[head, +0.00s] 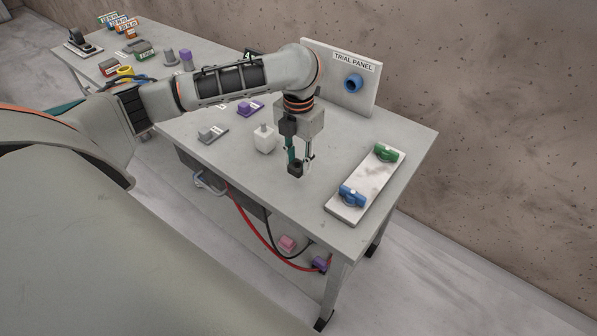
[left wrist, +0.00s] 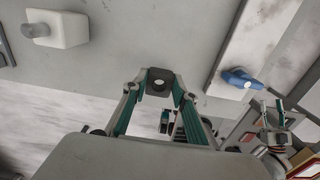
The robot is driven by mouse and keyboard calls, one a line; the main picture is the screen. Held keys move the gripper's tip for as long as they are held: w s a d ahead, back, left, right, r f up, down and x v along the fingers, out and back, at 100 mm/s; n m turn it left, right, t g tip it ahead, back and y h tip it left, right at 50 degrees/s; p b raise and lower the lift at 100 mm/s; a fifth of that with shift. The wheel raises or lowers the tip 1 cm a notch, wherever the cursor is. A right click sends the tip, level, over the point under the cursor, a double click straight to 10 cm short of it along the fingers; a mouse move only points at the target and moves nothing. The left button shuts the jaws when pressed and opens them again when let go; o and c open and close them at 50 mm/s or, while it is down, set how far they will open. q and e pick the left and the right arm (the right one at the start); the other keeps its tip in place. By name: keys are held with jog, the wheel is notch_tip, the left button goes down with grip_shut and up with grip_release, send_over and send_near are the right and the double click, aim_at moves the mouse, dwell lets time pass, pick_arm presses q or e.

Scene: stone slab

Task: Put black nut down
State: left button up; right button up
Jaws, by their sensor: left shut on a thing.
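The black nut (head: 295,168) is dark and blocky. In the left wrist view the nut (left wrist: 160,82) shows a round hole through its middle. My left gripper (head: 299,160) is shut on it, with one fingertip on each side. The gripper points down over the grey table (head: 270,190), near its front edge. I cannot tell whether the nut touches the table top.
Right of the nut lies a pale slab (head: 365,185) with a blue part (head: 352,196) and a green part (head: 386,153). A white block (head: 265,138) stands to the left. The trial panel (head: 343,78) stands behind. Bare table surrounds the nut.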

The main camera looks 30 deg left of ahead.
aim_at(299, 182)
pick_arm(q)
jog(key=shift+f, duration=2.3)
jog(key=shift+f, duration=0.15)
jog(key=o, duration=1.1)
notch_tip(299, 182, up, 12)
jog(key=shift+r, duration=0.2)
jog(key=shift+s+f, duration=0.1)
